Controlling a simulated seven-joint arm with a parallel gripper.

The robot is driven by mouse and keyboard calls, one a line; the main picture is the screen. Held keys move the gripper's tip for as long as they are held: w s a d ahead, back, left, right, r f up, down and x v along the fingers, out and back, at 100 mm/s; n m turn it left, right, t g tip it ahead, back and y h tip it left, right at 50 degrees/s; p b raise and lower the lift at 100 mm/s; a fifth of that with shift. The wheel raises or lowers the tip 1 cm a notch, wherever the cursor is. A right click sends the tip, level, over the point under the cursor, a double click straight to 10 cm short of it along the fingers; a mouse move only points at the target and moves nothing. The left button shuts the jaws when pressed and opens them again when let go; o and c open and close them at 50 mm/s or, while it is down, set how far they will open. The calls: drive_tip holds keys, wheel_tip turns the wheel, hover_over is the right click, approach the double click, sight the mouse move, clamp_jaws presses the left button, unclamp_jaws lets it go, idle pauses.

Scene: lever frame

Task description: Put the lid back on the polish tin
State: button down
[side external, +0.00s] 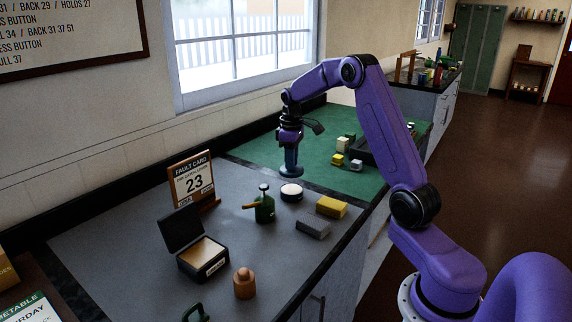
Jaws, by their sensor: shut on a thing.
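A low round tin (291,193) with a dark side and a pale cream top face sits on the grey worktop, near the edge of the green mat; it looks like the polish tin. My gripper (291,168) points down behind and just above it in the picture, over the green mat's near edge. The gripper is shut on a small dark, bluish piece at its fingertips, which seems to be the lid. Its outline is hard to make out at this size. I cannot tell its exact height above the surface.
A green oil can (264,206) stands close left of the tin. A yellow block (331,207) and a grey block (313,228) lie to the right.

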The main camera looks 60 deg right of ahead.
drive_tip(key=shift+d+f, duration=0.2)
drive_tip(key=shift+f, duration=3)
drive_tip(key=shift+a+f, duration=0.1)
drive_tip(key=shift+f, duration=0.1)
drive_tip(key=shift+c, duration=2.2)
unclamp_jaws()
drive_tip(key=shift+r, duration=0.1)
drive_tip(key=shift+r, duration=3.45)
